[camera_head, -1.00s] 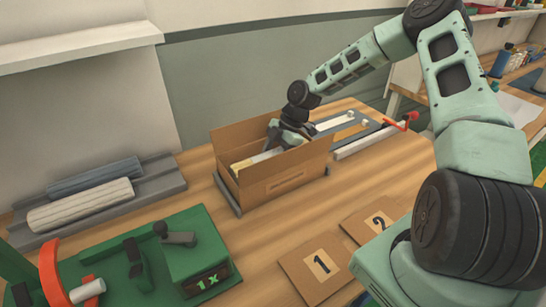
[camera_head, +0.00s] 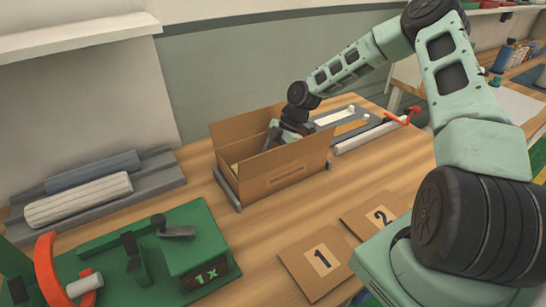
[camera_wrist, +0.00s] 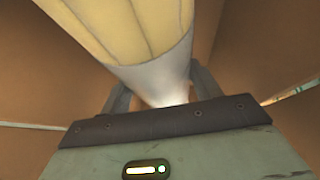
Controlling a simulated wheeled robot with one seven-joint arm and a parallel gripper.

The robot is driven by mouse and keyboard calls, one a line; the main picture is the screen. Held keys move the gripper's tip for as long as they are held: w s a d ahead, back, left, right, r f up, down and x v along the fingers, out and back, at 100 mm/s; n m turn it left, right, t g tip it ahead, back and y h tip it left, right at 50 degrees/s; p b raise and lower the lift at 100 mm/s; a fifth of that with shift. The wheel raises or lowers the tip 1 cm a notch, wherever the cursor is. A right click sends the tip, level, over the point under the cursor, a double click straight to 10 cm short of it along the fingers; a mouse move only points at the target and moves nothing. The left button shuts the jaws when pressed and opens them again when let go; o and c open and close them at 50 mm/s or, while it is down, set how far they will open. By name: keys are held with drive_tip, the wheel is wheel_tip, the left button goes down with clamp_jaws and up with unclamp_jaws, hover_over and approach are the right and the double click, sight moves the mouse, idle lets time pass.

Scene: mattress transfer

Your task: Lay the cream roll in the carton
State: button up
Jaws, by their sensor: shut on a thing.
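The open carton (camera_head: 287,171) stands on the wooden table in the head view. My gripper (camera_head: 279,131) reaches down inside it, and the carton's front wall hides its fingertips. In the wrist view my gripper (camera_wrist: 157,95) is shut on the cream roll (camera_wrist: 130,25), which has a pale cream ribbed body and a smooth whitish end band near the jaws. Brown carton walls surround the roll there. Only a small pale patch shows inside the carton in the head view. I cannot tell whether the roll touches the carton floor.
A grey rack (camera_head: 160,180) at left holds a whitish ribbed roll (camera_head: 78,199) and a blue-grey roll (camera_head: 93,171). A green machine (camera_head: 190,245) stands in front. Plates marked 1 (camera_head: 318,270) and 2 (camera_head: 375,220) lie right. A frame with a red handle (camera_head: 400,117) lies behind the carton.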

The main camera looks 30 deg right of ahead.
drive_tip(key=shift+f, duration=0.25)
drive_tip(key=o, duration=1.3)
drive_tip(key=shift+r, duration=0.1)
drive_tip(key=b+v, duration=0.2)
drive_tip(key=v, duration=1.5)
drive_tip(key=shift+d+r, duration=0.1)
drive_tip(key=shift+d, duration=0.1)
